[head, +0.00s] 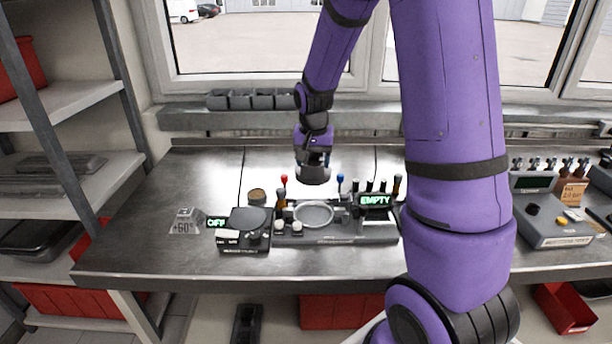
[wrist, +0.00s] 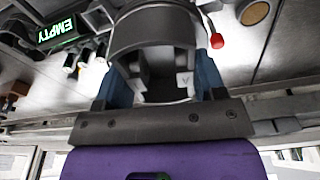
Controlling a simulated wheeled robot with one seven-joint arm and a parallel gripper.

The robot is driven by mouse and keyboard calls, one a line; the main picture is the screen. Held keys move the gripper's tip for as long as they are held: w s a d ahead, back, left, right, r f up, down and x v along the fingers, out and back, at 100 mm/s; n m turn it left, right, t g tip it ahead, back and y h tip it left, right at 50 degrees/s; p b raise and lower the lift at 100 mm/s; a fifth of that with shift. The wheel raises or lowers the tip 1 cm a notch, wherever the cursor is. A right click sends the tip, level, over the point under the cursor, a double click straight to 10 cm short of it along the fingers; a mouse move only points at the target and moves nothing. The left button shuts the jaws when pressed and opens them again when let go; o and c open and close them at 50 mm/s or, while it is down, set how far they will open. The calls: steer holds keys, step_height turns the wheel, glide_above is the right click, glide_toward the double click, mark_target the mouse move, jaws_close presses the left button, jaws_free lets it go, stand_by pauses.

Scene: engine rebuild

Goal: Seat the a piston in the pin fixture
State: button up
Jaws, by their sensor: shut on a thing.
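The piston (head: 315,175) is a dark grey cylinder hanging from my gripper (head: 314,157) above the bench. In the wrist view the piston (wrist: 152,32) fills the top middle, with its hollow side facing the camera. My gripper (wrist: 162,76) is shut on it, with a blue finger on each side. The pin fixture (head: 345,237) is a low grey base below and slightly right of the piston, with a pale round ring. Its green display (head: 376,200) reads EMPTY. A clear gap shows between piston and fixture in the head view.
A black round-plated unit (head: 248,219) with an OFF display stands left of the fixture. Red- and blue-topped pegs rise behind the fixture. A brown-topped round part (head: 257,195) stands behind the plate. Grey bins (head: 252,100) line the sill.

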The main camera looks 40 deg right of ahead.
steer(key=shift+s+f, duration=0.25)
steer(key=shift+f, duration=5.55)
steer(key=shift+a, duration=0.1)
steer(key=shift+f, duration=0.95)
steer(key=o, duration=1.3)
steer(key=shift+s, duration=0.1)
steer(key=shift+o, duration=0.5)
